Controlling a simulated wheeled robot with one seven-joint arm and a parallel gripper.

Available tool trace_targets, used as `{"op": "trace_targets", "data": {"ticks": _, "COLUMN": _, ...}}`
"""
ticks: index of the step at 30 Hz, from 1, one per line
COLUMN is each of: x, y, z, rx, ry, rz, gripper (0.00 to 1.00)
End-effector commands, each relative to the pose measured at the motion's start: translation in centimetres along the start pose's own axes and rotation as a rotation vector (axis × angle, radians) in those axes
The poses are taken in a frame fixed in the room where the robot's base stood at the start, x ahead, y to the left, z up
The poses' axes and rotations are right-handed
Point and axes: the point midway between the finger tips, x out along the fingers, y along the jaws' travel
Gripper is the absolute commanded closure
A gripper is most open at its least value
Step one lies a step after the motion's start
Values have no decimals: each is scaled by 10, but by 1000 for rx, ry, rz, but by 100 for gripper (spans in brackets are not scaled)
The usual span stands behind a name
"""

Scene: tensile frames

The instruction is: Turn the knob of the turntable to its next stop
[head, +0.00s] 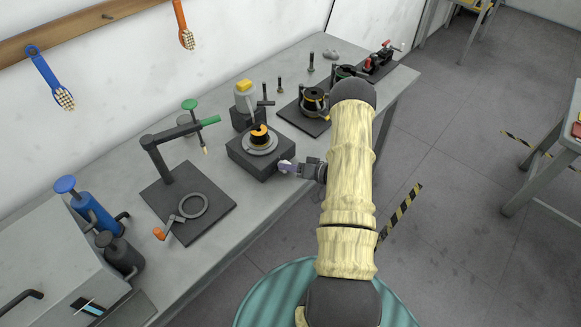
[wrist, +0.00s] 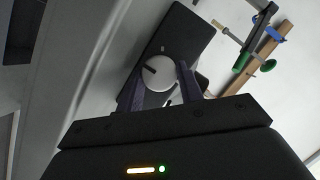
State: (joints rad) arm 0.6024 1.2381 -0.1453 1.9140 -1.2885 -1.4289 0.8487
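The turntable (head: 258,163) is a dark square block on the bench with a grey disc on top. A small black and orange part (head: 259,136) stands on the disc. Its knob (wrist: 159,73) is a light grey round face with a dark pointer line, in the wrist view. My gripper (head: 287,167) is at the block's right side in the head view, hiding the knob there. In the wrist view its purple fingers (wrist: 161,75) stand apart, one on each side of the knob. Whether both press on it I cannot tell.
A dark plate with a green-knobbed stand (head: 164,170) is left of the turntable. A yellow-topped device (head: 244,92) is close behind it. A dark base with a black and orange part (head: 312,101) is to the right. Bare bench lies in front.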

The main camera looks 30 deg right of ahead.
Motion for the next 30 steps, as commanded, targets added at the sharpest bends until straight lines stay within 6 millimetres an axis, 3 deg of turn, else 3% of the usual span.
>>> {"op": "trace_targets", "data": {"ticks": 14, "x": 0, "y": 0, "z": 1, "rx": -67, "ry": 0, "rz": 30, "gripper": 86}}
{"op": "trace_targets", "data": {"ticks": 30, "x": 1, "y": -2, "z": 4, "rx": -450, "ry": -2, "rz": 189, "gripper": 86}}
